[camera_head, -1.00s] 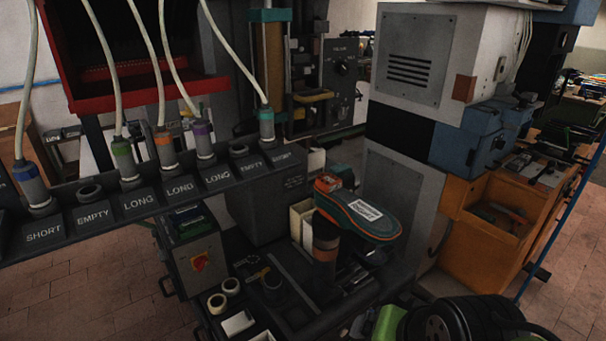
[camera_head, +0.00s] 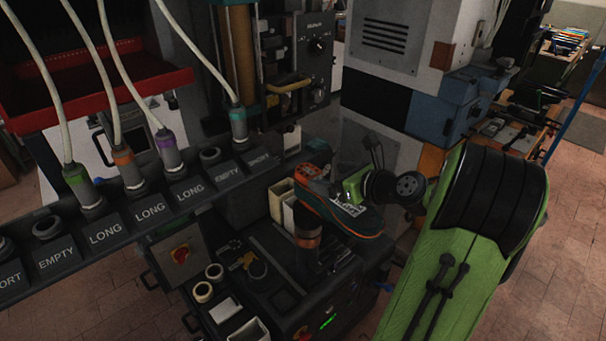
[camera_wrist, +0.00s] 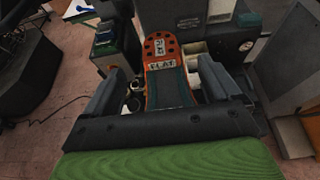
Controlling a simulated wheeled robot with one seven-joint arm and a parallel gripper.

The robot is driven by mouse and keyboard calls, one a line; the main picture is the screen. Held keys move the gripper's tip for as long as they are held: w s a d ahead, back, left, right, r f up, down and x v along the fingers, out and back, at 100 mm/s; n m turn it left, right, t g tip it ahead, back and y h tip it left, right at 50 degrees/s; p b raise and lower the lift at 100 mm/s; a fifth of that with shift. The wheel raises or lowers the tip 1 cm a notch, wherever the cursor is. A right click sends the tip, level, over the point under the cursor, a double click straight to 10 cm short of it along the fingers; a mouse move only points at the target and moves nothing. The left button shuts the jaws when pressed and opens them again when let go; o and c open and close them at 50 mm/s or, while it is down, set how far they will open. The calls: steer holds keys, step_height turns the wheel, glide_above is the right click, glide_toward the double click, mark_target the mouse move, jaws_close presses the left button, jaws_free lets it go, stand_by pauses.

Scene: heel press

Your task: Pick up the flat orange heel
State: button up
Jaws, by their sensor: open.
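The flat orange heel appears to be the orange-rimmed, shoe-shaped piece (camera_head: 345,215) on a dark post of the press in the head view. In the wrist view this orange piece (camera_wrist: 163,62) has a rounded orange end with dark holes and white labels, one reading "FLAT". It lies between the two fingers, with its lower part running down toward the palm. My gripper (camera_wrist: 158,85) is open, a finger on each side of the piece with gaps visible. In the head view my arm and wrist partly cover the piece, and the fingers are hard to make out.
A dark rack (camera_head: 150,210) with labelled sockets and cabled plugs runs across the left. A grey press cabinet (camera_head: 392,38) stands behind the piece. White bins (camera_head: 283,203) and several small rings sit beside the post. An orange workbench (camera_head: 512,150) is at the right.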

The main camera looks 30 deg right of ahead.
mark_target(310, 171)
steer(key=x, duration=0.8)
steer(key=shift+r, duration=0.1)
steer(key=shift+s+r, duration=0.1)
steer(key=shift+s, duration=0.1)
steer(key=shift+c, duration=0.8)
steer(key=c, duration=1)
